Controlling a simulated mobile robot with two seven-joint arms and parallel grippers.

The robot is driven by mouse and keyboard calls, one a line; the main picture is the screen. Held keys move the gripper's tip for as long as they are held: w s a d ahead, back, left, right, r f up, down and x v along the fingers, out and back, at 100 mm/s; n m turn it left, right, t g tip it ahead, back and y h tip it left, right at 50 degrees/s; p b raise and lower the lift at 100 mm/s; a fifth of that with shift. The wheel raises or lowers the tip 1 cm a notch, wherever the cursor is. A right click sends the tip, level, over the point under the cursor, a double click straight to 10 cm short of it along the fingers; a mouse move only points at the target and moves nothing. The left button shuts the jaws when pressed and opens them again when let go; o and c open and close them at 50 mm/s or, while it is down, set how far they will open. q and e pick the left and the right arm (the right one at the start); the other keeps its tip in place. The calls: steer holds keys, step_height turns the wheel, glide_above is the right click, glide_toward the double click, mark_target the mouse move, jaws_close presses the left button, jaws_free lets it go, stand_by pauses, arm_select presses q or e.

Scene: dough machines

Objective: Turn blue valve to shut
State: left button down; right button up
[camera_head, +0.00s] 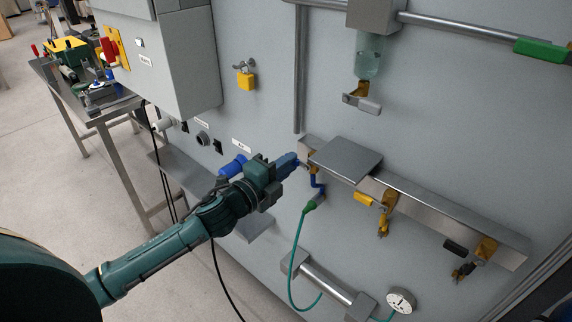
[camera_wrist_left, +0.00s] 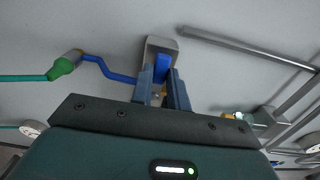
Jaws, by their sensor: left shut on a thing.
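The blue valve handle (camera_wrist_left: 162,68) stands between the two fingers of my left gripper (camera_wrist_left: 163,90) in the left wrist view. In the head view my left gripper (camera_head: 292,163) is at the left end of the metal manifold (camera_head: 416,206), shut on the blue handle. The fingers and gripper body hide most of the handle there. A bent blue pipe (camera_head: 317,184) runs down from this end to a green hose fitting (camera_head: 311,206). The pipe also shows in the left wrist view (camera_wrist_left: 108,70). My right gripper is not in view.
A flat metal plate (camera_head: 345,159) juts out just right of my gripper. A yellow valve handle (camera_head: 363,198) and a black one (camera_head: 455,247) sit further along the manifold. The green hose (camera_head: 294,262) hangs below, near a gauge (camera_head: 401,300). A grey cabinet (camera_head: 172,62) protrudes upper left.

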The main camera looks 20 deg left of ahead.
arm_select(q)
steer(key=c, duration=1.4)
jaws_free()
steer(key=shift+o, duration=0.2)
steer(key=shift+s, duration=0.1)
steer(key=b+v, duration=0.2)
steer(key=v, duration=1.1)
steer(key=shift+b, duration=0.3)
steer(key=shift+r, duration=0.1)
